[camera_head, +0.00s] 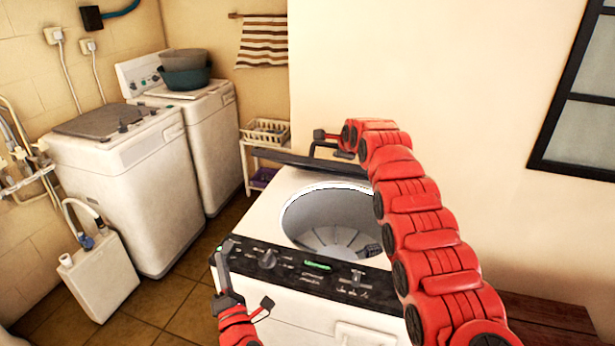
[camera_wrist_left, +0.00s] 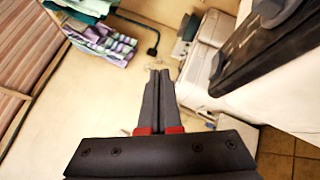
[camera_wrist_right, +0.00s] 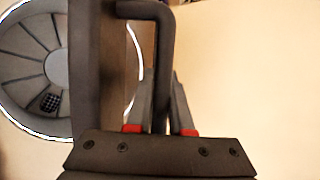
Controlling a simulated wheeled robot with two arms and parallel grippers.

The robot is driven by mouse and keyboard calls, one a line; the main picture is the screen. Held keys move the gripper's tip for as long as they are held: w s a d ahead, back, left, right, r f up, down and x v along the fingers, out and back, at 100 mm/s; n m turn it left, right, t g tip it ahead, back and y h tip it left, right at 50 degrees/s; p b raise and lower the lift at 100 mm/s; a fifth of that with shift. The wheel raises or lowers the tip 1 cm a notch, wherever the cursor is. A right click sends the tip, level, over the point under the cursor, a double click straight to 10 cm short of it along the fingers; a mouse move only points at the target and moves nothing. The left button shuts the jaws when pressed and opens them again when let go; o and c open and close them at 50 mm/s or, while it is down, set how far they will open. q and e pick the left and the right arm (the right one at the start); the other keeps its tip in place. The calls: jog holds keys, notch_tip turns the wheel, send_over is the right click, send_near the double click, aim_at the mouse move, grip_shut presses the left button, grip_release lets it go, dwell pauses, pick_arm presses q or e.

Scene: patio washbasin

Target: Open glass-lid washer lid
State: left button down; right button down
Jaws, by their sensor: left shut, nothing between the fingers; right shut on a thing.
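The glass-lid washer (camera_head: 315,268) stands in front of me, with a dark control panel (camera_head: 310,275) along its front top edge. Its dark lid (camera_head: 305,162) is raised and seen nearly edge-on at the back of the top, leaving the round drum (camera_head: 335,220) exposed. My right gripper (camera_head: 328,136) is shut on the lid's handle; in the right wrist view the dark bar handle (camera_wrist_right: 165,60) runs between the fingers. The lid (camera_wrist_right: 88,70) shows beside it. My left gripper (camera_head: 221,262) is shut and empty by the panel's left end; its fingertips meet in the left wrist view (camera_wrist_left: 158,72).
Two white washers (camera_head: 125,185) (camera_head: 205,125) stand at the left, the farther one holding basins (camera_head: 186,75). A small white shelf (camera_head: 262,150) stands behind the glass-lid washer. A wooden surface (camera_head: 545,320) lies at lower right. My right arm covers part of the washer's right side.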

pick_arm(q)
jog(key=w+d+r+n+h, duration=0.3)
jog(key=d+r+h, duration=0.2)
jog(key=d+h, duration=0.25)
jog(key=w+d+r+n+h, duration=0.2)
jog(key=w+d+r+h, duration=0.15)
jog(key=d+h, duration=0.45)
jog(key=w+d+r, duration=0.2)
jog(key=w, duration=0.3)
jog(key=w+d+r+y, duration=0.1)
jog(key=w+d+r, duration=0.1)
jog(key=w, duration=0.3)
jog(key=shift+w+d+r, duration=0.3)
jog(key=shift+d+r, duration=0.05)
jog(key=shift+r, duration=0.4)
jog(key=shift+y, duration=0.25)
